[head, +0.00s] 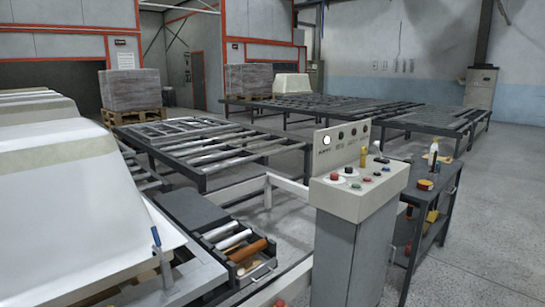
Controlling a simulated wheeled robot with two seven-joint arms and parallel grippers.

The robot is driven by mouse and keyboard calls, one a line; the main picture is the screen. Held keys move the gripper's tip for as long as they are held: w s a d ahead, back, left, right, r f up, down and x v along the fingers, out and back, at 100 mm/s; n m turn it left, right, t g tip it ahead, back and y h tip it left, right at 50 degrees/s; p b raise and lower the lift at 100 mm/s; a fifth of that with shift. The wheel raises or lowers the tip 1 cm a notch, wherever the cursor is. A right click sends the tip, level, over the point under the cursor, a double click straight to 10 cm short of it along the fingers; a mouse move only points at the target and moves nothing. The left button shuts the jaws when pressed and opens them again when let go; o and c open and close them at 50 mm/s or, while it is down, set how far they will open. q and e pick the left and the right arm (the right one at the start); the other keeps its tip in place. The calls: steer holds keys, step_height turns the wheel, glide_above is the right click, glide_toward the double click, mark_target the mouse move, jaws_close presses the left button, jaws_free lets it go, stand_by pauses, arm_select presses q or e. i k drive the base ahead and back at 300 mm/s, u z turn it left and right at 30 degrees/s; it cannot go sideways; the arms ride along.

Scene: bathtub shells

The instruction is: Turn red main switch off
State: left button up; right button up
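A grey control console (358,205) stands right of centre, with a sloped top and an upright back panel (341,146). Small red, green and yellow controls sit on the sloped top. One red control (334,176) is at its left, and another red one (367,180) is nearer the middle. The back panel carries a white round part and several dark round ones. I cannot tell which red control is the main switch, or its on or off position. Neither gripper is in view.
A dark cart (425,205) with a bottle (433,155) and a red-yellow item (425,185) stands right of the console. White tub shells (65,190) fill the left. Roller tables (215,148) stand behind. Open floor (490,240) lies at the right.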

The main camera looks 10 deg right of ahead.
mark_target(334, 176)
steer(key=z, duration=0.3)
steer(key=i, duration=1.95)
steer(key=z, duration=0.9)
